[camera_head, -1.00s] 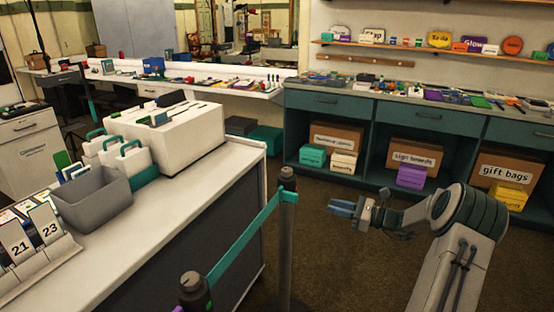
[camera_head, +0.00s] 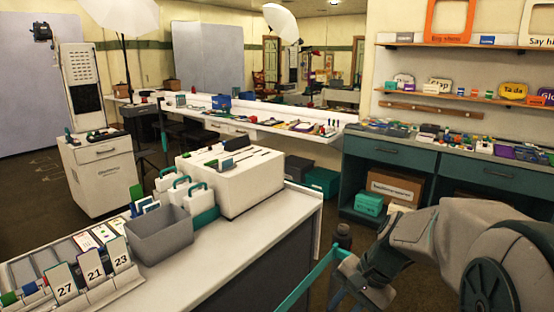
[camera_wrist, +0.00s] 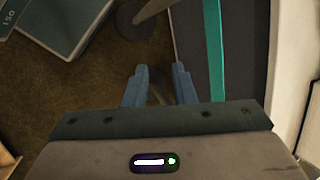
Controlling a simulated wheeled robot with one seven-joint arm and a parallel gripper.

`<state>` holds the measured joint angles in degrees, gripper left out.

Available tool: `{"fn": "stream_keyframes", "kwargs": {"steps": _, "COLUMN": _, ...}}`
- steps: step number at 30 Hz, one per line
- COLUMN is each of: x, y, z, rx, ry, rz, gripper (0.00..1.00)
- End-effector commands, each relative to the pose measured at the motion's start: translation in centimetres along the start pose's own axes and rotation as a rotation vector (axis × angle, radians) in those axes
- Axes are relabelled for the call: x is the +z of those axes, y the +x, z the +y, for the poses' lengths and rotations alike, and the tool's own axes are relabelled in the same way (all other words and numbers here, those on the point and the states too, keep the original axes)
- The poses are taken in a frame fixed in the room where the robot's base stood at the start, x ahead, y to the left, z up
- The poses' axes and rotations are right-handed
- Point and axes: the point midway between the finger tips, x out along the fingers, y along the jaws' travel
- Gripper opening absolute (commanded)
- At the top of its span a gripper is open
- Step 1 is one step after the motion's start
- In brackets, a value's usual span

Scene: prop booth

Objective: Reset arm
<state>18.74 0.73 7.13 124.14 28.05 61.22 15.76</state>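My gripper (camera_wrist: 160,82) shows in the wrist view with two blue fingers apart, and nothing is held between them. It points down over brown carpet (camera_wrist: 85,95). In the head view my bent arm fills the lower right, and the fingers cannot be made out there. A teal barrier belt (camera_wrist: 213,45) runs just right of the fingers in the wrist view; it also shows in the head view (camera_head: 303,283), close to my arm.
A barrier post (camera_head: 342,238) stands between my arm and the white counter (camera_head: 255,215). The counter holds a grey bin (camera_head: 160,235), a white box (camera_head: 228,180) and number cards (camera_head: 93,260). Teal cabinets (camera_head: 390,155) stand behind my arm. Carpet is open at far left.

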Motion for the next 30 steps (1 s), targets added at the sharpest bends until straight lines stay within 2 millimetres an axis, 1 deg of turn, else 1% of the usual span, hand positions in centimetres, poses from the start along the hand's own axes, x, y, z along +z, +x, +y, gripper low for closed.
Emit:
{"fn": "stream_keyframes", "kwargs": {"steps": 1, "x": 1.6, "y": -1.0, "z": 0.4, "rx": 0.036, "ry": -0.078, "rz": 0.041, "gripper": 0.24}}
{"fn": "stream_keyframes", "kwargs": {"steps": 6, "x": 5.3, "y": -2.9, "z": 2.9, "rx": 0.160, "ry": -0.340, "rz": 0.170, "gripper": 0.24}}
{"fn": "stream_keyframes", "kwargs": {"steps": 9, "x": 6.9, "y": -4.0, "z": 4.4, "rx": 0.222, "ry": -0.487, "rz": 0.238, "gripper": 0.24}}
{"fn": "stream_keyframes", "kwargs": {"steps": 12, "x": 8.1, "y": -4.7, "z": 5.5, "rx": 0.270, "ry": -0.609, "rz": 0.293, "gripper": 0.24}}
{"fn": "stream_keyframes", "kwargs": {"steps": 15, "x": 8.7, "y": -5.2, "z": 6.4, "rx": 0.303, "ry": -0.696, "rz": 0.331, "gripper": 0.24}}
{"fn": "stream_keyframes", "kwargs": {"steps": 19, "x": 9.1, "y": -5.4, "z": 7.0, "rx": 0.326, "ry": -0.753, "rz": 0.356, "gripper": 0.24}}
{"fn": "stream_keyframes", "kwargs": {"steps": 30, "x": 9.1, "y": -5.4, "z": 7.1, "rx": 0.330, "ry": -0.762, "rz": 0.359, "gripper": 0.24}}
